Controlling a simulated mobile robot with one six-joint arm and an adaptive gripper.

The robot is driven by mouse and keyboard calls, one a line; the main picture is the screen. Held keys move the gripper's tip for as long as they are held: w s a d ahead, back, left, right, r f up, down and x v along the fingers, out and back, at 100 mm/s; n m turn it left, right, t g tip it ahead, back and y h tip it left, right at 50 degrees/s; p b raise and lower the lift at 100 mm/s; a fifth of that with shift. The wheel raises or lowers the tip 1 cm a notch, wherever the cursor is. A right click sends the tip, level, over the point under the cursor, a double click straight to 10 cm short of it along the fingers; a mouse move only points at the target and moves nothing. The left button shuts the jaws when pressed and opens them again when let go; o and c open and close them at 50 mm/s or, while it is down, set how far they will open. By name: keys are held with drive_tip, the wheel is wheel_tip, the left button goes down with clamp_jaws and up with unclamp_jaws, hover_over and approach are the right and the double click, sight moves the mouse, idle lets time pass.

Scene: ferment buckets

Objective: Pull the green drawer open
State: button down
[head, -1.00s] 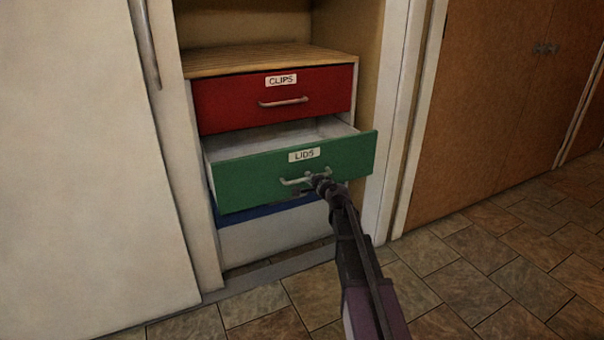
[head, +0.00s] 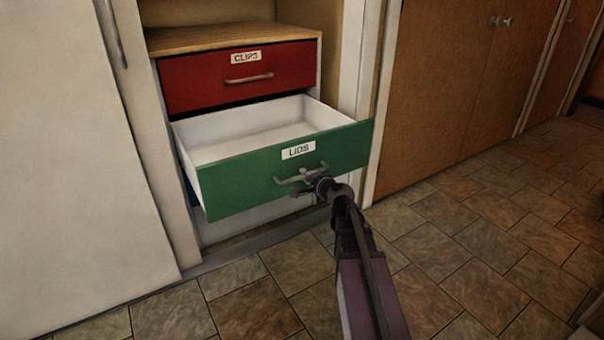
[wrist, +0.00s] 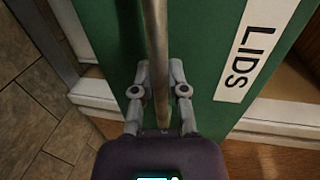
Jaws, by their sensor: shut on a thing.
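The green drawer (head: 235,188), labelled LIDS, stands well out of its cabinet in the head view. Its white inside shows and looks empty as far as I can see. My gripper (head: 310,183) is at the drawer's front, shut on the grey bar handle (head: 287,180). In the wrist view, the two fingers of my gripper (wrist: 161,85) sit on either side of the handle (wrist: 157,40), with the green front (wrist: 205,60) behind. The fingers hide part of the handle.
A red drawer (head: 200,80) labelled CLIPS is shut above. A blue drawer (head: 194,190) is mostly hidden below. A white door (head: 70,170) stands at left and brown doors (head: 455,80) at right. The tiled floor (head: 480,250) in front is clear.

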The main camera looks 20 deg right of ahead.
drive_tip(key=shift+d, duration=0.15)
drive_tip(key=c, duration=0.6)
unclamp_jaws()
drive_tip(key=shift+w, duration=0.1)
drive_tip(key=shift+c, duration=0.2)
drive_tip(key=shift+s, duration=0.25)
